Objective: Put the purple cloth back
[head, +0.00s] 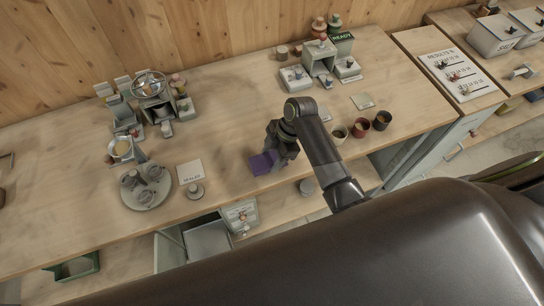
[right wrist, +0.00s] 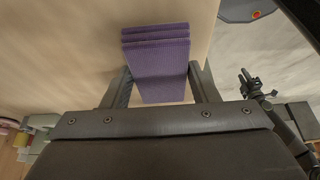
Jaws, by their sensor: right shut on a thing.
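The purple cloth (head: 262,162) is a folded, ribbed pad over the wooden worktop (head: 228,140), near its front edge. It also shows in the right wrist view (right wrist: 158,70), with its folded layers at the far end. My right gripper (head: 274,154) is shut on the cloth, with one finger on each side of it in the right wrist view (right wrist: 160,78). I cannot tell whether the cloth touches the worktop or is just above it.
A round grey tray (head: 146,190) with several cups and a pale card (head: 190,171) stand left of the cloth. An open drawer (head: 208,240) lies below the front edge. The worktop behind the gripper is clear.

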